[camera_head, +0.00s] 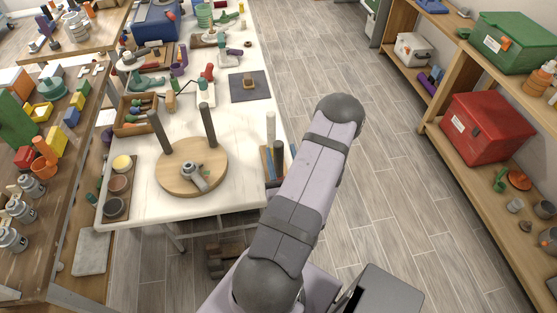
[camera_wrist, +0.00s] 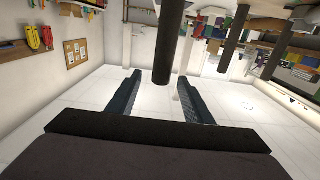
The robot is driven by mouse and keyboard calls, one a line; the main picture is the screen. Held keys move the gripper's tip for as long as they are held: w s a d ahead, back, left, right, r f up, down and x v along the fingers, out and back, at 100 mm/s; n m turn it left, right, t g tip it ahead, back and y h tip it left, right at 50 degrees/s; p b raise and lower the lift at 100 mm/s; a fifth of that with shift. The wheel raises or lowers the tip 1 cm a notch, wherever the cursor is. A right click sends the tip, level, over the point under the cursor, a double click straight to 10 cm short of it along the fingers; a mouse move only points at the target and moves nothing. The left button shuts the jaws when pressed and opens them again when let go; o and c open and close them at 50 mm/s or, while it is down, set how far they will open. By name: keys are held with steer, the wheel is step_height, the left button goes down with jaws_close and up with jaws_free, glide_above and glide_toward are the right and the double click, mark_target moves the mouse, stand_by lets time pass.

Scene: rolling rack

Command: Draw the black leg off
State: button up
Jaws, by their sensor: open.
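A round wooden disc (camera_head: 176,185) lies on the white table in the head view. Two black legs stand up from it, a left one (camera_head: 159,132) and a right one (camera_head: 208,125). A grey fitting (camera_head: 195,177) sits on the disc. In the wrist view, my gripper (camera_wrist: 158,77) is open. A black leg (camera_wrist: 168,38) comes down from the top of that picture, and its end shows between the two fingers, with gaps at both sides. I cannot tell how deep it sits. Another dark leg (camera_wrist: 235,40) is farther right. My gripper is not visible in the head view.
A wooden tray of tools (camera_head: 135,117) and several pots (camera_head: 116,185) are left of the disc. A tray with upright rods (camera_head: 272,165) is at the table's right edge. Shelves with a red box (camera_head: 487,128) stand right. The floor between is clear.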

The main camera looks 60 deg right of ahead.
mark_target(279, 149)
steer(key=p+x, duration=0.2)
steer(key=x, duration=0.1)
steer(key=shift+w+r, duration=0.1)
steer(key=shift+w, duration=0.1)
steer(key=shift+w+d, duration=0.2)
steer(key=shift+d, duration=0.05)
jaws_close()
steer(key=shift+r+b, duration=0.35)
steer(key=shift+r, duration=1.85)
step_height(279, 149, up, 5)
steer(key=p, duration=0.3)
steer(key=shift+r, duration=0.2)
